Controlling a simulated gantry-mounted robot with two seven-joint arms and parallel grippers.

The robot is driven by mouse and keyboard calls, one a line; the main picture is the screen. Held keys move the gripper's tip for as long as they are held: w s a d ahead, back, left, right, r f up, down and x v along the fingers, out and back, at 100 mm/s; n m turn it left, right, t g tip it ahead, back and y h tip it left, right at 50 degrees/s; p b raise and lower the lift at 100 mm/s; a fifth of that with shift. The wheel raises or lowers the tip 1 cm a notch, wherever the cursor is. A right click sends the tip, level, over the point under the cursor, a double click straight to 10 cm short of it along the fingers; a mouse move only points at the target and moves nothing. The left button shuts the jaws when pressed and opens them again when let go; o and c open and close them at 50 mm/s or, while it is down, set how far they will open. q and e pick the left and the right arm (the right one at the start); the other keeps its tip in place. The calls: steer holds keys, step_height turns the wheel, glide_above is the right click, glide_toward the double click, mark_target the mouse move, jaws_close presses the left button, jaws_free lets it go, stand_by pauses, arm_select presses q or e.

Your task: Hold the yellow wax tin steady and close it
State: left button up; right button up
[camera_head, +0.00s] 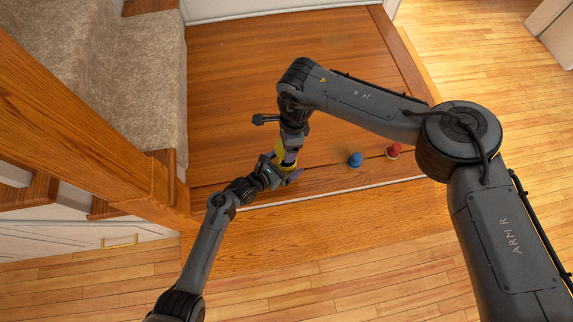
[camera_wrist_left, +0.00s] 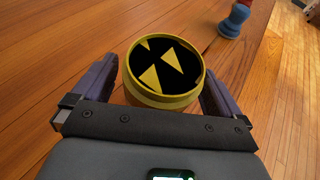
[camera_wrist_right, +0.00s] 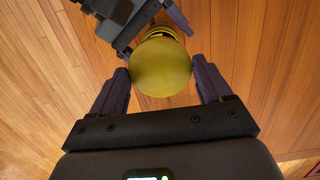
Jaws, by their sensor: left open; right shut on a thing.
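The yellow wax tin (camera_head: 280,148) is between my two grippers above the wooden platform, partly hidden by them. In the left wrist view, a round face of the tin (camera_wrist_left: 163,68), black with yellow triangles and a yellow rim, sits between the fingers of my left gripper (camera_wrist_left: 160,85), which is open around it. In the right wrist view, a plain yellow round face of the tin (camera_wrist_right: 162,68) lies between the fingers of my right gripper (camera_wrist_right: 161,80), which is shut on it. My left gripper (camera_wrist_right: 150,18) shows beyond it. I cannot tell whether the lid is fully seated.
A blue knobbed object (camera_head: 355,159) and a red one (camera_head: 393,151) stand right of the grippers near the platform's edge (camera_head: 330,181). Carpeted stairs (camera_head: 120,70) and a wooden rail (camera_head: 80,120) are at the left. The platform (camera_head: 230,70) behind is clear.

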arm_select(q)
steer(key=shift+w+d+f, duration=0.1)
steer(key=shift+w+d, duration=0.05)
steer(key=c, duration=1.4)
arm_select(e)
steer(key=shift+f, duration=2.45)
